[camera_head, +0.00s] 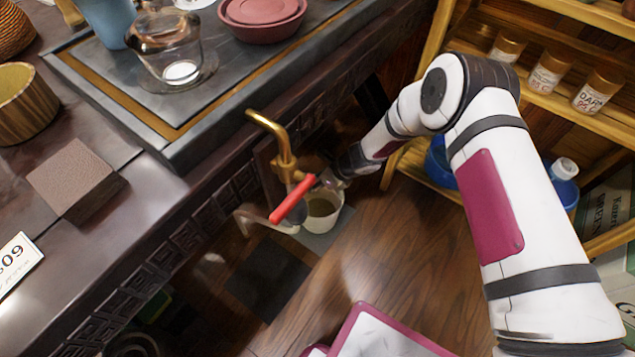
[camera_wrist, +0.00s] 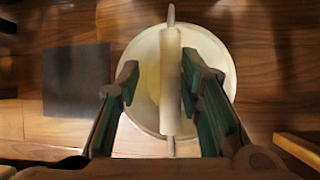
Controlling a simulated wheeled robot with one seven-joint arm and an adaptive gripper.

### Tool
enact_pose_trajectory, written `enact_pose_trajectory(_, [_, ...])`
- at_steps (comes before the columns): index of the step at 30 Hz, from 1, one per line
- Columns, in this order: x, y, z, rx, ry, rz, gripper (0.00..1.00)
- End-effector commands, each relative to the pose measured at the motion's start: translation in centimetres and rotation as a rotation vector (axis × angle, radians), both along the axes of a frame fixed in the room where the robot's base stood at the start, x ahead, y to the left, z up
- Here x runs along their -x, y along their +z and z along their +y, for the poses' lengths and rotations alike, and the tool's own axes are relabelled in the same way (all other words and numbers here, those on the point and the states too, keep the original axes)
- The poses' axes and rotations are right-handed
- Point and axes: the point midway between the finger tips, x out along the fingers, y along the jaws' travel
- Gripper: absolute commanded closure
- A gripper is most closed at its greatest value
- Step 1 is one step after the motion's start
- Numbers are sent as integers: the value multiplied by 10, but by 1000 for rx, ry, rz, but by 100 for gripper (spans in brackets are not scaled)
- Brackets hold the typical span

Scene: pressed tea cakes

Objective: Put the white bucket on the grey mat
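The white bucket (camera_head: 324,213) stands upright below the counter, on or just above a small light grey patch (camera_head: 338,235) of floor. My gripper (camera_head: 331,181) is right above its rim. In the wrist view the bucket (camera_wrist: 214,112) shows from above, with its pale handle grip (camera_wrist: 170,85) between my two fingers (camera_wrist: 160,78). The fingers are apart, with a clear gap on the left of the grip; the right finger is close to it. A dark grey square mat (camera_head: 266,279) lies left of the bucket, and also shows in the wrist view (camera_wrist: 76,80).
A brass tap (camera_head: 276,140) with a red lever (camera_head: 293,200) juts from the counter close to the bucket. A wooden shelf (camera_head: 400,158) with blue containers stands right. A pink-edged white object (camera_head: 380,335) is at the bottom. Wooden floor between is clear.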

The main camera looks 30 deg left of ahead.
Motion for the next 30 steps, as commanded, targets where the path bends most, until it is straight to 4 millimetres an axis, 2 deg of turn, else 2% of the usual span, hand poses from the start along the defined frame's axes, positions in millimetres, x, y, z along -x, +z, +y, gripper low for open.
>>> enact_pose_trajectory(5, [-3,14,-8,0,-3,-2,66])
enact_pose_trajectory(18, [-8,86,-51,-1,-3,-2,66])
enact_pose_trajectory(24, [-8,100,-61,-1,-1,-1,66])
enact_pose_trajectory(30, [-8,102,-63,-1,-1,-1,66])
